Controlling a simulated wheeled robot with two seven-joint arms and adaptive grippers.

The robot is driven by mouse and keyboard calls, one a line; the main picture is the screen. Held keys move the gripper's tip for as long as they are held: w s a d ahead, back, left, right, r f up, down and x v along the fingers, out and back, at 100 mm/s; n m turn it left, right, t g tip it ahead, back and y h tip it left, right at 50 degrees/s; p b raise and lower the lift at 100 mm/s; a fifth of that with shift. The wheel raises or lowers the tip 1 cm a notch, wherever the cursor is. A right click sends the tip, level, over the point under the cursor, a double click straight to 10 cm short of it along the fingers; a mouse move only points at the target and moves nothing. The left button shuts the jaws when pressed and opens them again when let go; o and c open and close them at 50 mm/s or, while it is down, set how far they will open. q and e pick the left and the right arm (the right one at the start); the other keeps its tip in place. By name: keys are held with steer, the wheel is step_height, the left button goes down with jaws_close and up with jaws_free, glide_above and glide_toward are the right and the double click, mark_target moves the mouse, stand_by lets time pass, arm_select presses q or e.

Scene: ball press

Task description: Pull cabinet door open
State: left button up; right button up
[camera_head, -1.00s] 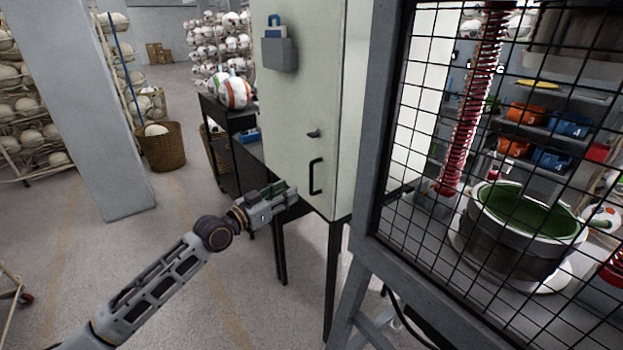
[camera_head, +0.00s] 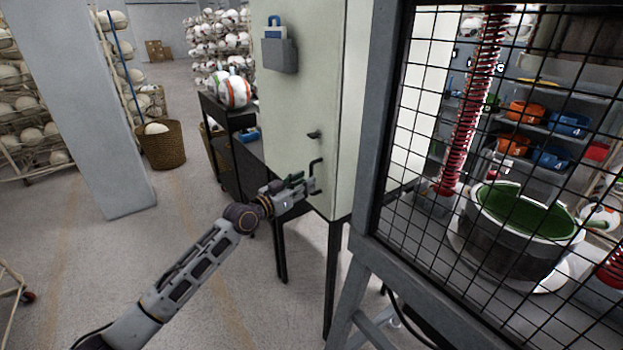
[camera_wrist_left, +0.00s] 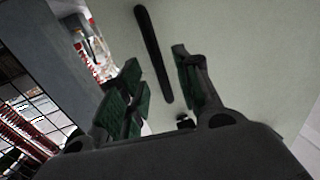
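The cabinet door (camera_head: 295,110) is a pale, shut panel with a black bar handle (camera_head: 317,172) low on its right side. A small dark latch (camera_head: 314,134) sits above the handle. My left gripper (camera_head: 308,186) is at the handle's lower part, overlapping it in the head view. In the left wrist view, the green-padded fingers (camera_wrist_left: 160,85) are apart, and the black handle (camera_wrist_left: 153,50) runs between them in the picture. I cannot tell whether either finger touches it. My right gripper is not in view.
A wire mesh guard (camera_head: 480,200) stands right of the cabinet, with a green-lined tub (camera_head: 520,225) behind it. A black cart (camera_head: 235,150) with balls is left of the cabinet. Open floor (camera_head: 190,270) lies around my left arm.

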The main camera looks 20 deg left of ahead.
arm_select(q)
steer(key=shift+x, duration=1.95)
jaws_close()
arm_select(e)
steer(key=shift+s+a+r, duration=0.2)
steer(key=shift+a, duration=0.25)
